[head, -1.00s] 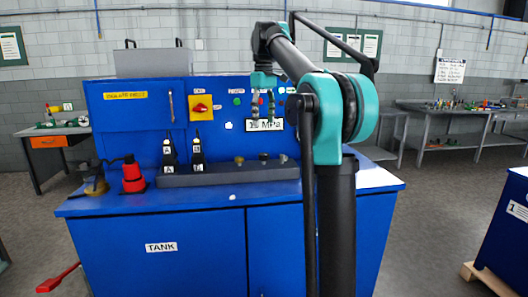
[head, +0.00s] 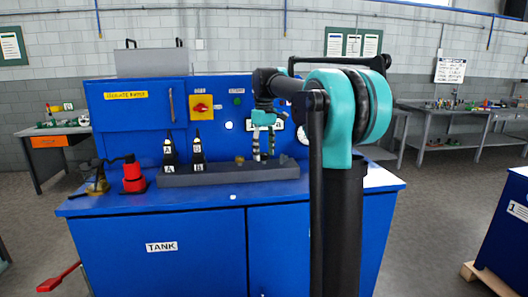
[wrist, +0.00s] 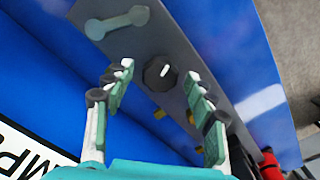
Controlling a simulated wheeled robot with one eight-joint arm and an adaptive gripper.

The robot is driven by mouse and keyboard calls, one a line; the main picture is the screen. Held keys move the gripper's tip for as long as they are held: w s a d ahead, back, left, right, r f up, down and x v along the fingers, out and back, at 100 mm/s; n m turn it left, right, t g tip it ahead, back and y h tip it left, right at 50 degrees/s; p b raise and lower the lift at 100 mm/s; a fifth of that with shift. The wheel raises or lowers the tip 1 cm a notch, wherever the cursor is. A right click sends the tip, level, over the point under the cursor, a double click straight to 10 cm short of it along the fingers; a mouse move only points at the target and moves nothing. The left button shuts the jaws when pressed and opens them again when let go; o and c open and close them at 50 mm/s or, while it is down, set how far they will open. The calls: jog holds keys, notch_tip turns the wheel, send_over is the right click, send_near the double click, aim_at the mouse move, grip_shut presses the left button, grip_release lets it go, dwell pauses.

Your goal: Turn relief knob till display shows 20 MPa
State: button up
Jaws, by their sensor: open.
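The black relief knob (wrist: 154,78) has a white pointer mark and sits on the grey rail (wrist: 185,55). My gripper (wrist: 160,71) is open, with one finger on each side of the knob in the wrist view; no contact shows. In the head view my gripper (head: 263,157) points down over the right part of the rail, and its fingers hide the knob. The display (head: 280,124) is mostly covered by my gripper in the head view. Only the letters "MP" of the display (wrist: 25,155) show in the wrist view, so its number cannot be read.
Two black levers (head: 197,150) stand at the rail's left end. A grey double-ended handle (wrist: 117,22) lies beyond the black knob in the wrist view.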

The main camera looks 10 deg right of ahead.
jog(key=c, duration=1.2)
jog(key=shift+o, duration=0.2)
jog(key=m, duration=0.4)
jog(key=shift+m, duration=2.6)
jog(key=o, duration=1.2)
jog(key=shift+c, duration=0.2)
